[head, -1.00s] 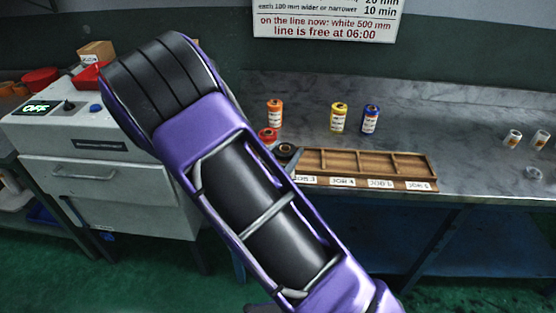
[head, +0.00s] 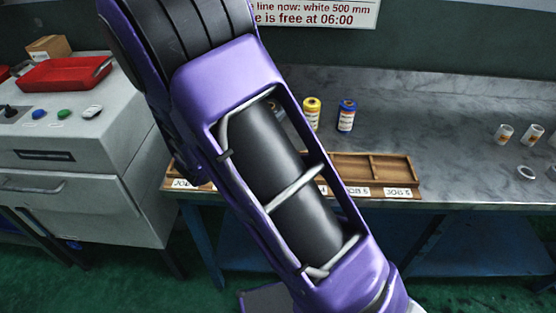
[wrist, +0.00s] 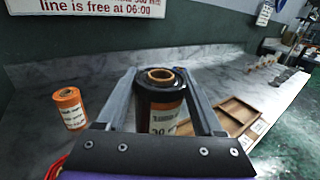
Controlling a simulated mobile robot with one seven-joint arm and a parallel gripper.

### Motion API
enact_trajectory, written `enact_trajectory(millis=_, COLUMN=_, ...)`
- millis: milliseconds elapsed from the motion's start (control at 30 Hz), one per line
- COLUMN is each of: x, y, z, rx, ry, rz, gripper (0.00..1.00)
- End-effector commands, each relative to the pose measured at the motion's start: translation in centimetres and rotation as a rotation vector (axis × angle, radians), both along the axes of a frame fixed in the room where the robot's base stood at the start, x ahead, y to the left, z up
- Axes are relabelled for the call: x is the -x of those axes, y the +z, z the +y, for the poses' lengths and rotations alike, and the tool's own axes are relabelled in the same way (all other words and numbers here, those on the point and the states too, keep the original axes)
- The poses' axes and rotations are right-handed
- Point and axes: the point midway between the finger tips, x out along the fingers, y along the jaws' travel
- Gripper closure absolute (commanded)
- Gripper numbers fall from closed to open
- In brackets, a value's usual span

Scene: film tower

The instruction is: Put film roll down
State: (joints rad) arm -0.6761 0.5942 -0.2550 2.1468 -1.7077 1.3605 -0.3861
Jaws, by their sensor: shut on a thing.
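My gripper (wrist: 160,76) is shut on a dark film roll (wrist: 160,104) in the wrist view. The roll is upright between the two fingers, with a brown core on top, an orange band and a white label. The wooden compartment tray (wrist: 240,109) lies beyond the roll to its right; I cannot tell whether the roll touches any surface. In the head view the tray (head: 405,170) sits at the bench's front edge, partly covered by my arm. My gripper and the held roll are hidden behind my arm there.
An orange roll (wrist: 70,108) stands on the bench left of my gripper. Yellow (head: 312,113) and blue (head: 346,116) rolls stand behind the tray. Small white rolls (head: 504,134) and a ring (head: 527,172) lie at right. A grey machine (head: 75,150) with a red tray (head: 62,74) stands left.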

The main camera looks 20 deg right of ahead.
Motion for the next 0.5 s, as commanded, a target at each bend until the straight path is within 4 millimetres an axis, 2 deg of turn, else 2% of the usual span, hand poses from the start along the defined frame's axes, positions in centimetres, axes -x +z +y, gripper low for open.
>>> enact_trajectory(millis=167, x=0.0, y=-0.7, z=0.0, rx=0.001, ry=-0.004, rz=0.002, gripper=0.98)
enact_trajectory(millis=400, x=0.0, y=-5.1, z=-0.1, rx=0.002, ry=-0.005, rz=0.002, gripper=0.98)
enact_trajectory(millis=500, x=0.0, y=-6.0, z=-0.1, rx=0.001, ry=-0.005, rz=0.001, gripper=0.98)
